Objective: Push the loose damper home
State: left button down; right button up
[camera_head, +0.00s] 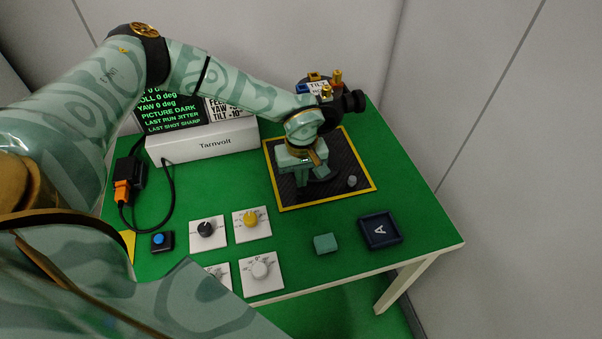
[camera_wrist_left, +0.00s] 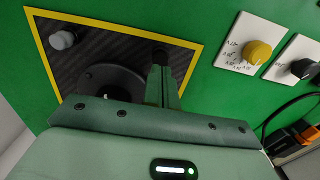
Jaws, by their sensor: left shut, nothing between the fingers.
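The gimbal camera rig (camera_head: 350,101) stands at the back of the yellow-edged black mat (camera_head: 358,163), partly hidden behind my left wrist. It carries a "TILT" label and small blue, orange and yellow parts on top; which of them is the loose damper I cannot tell. My left gripper (camera_head: 301,181) is shut and empty, pointing down over the mat in front of the rig. In the left wrist view its finger (camera_wrist_left: 162,85) stands beside a round dark base (camera_wrist_left: 110,80). A small grey cylinder (camera_head: 352,181) lies on the mat; it also shows in the left wrist view (camera_wrist_left: 62,40).
A white Tarnvolt console (camera_head: 200,143) with screens stands at the back left. Dial cards with a black knob (camera_head: 205,229) and a yellow knob (camera_head: 250,218) lie in front. A teal block (camera_head: 325,243) sits beside a dark tray marked A (camera_head: 380,231). The table's right side is clear.

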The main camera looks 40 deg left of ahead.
pick_arm(q)
jog(key=shift+f, duration=0.15)
dwell(0.3)
jog(key=shift+f+b, duration=0.35)
jog(key=shift+f, duration=0.45)
dwell(0.5)
notch_tip(320, 180, up, 7)
jog(key=p, duration=0.6)
jog(key=shift+r+p, duration=0.1)
jog(key=shift+p, duration=0.2)
